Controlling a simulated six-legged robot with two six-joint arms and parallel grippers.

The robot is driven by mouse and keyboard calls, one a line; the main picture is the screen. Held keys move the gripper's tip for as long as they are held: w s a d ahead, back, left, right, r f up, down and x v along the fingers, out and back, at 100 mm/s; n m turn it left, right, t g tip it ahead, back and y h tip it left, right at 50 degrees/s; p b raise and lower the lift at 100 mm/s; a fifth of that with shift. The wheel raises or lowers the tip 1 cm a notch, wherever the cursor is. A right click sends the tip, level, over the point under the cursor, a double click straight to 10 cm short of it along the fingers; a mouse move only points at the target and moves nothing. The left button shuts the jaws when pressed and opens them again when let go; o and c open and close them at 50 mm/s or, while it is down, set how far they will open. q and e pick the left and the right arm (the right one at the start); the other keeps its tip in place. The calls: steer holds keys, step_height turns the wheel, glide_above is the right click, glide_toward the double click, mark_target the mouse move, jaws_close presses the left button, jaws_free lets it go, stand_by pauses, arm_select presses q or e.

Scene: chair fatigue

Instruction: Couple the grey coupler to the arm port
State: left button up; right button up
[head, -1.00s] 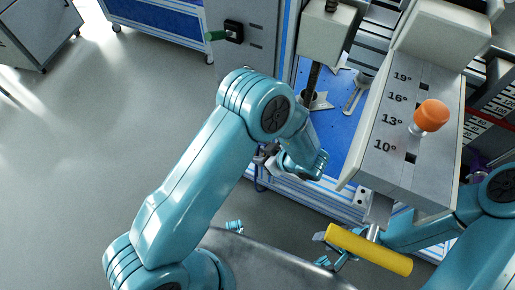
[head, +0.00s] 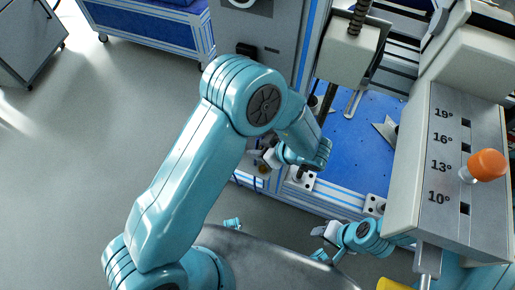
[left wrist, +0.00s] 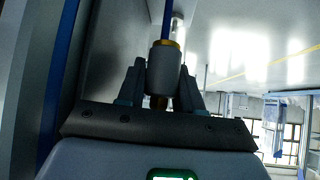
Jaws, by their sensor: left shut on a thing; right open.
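The grey coupler (left wrist: 164,72) is a short cylinder with a brass ring at its far end, in the left wrist view. My left gripper (left wrist: 161,88) is shut on it, with one dark finger on each side. In the head view, my left gripper (head: 262,156) is beside the near edge of the blue-and-white test frame; the coupler is too small to tell there. A glossy pale cylinder (left wrist: 178,28) shows beyond the coupler; I cannot tell whether they touch. My right gripper (head: 325,233) is open near the lower middle. I cannot make out the arm port for certain.
A console (head: 452,165) with angle marks and an orange knob (head: 487,164) stands at right. The blue bed (head: 360,145) of the frame holds a pale plate (head: 386,131). A yellow cylinder (head: 396,285) is cut off at the bottom edge. Open floor (head: 100,150) lies left.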

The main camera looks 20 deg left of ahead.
arm_select(q)
steer(key=shift+s+d+r, duration=0.1)
steer(key=shift+s+r, duration=0.05)
steer(key=shift+p, duration=0.45)
steer(key=shift+f+b, duration=1.45)
steer(key=shift+f, duration=1.55)
steer(key=shift+p, duration=0.35)
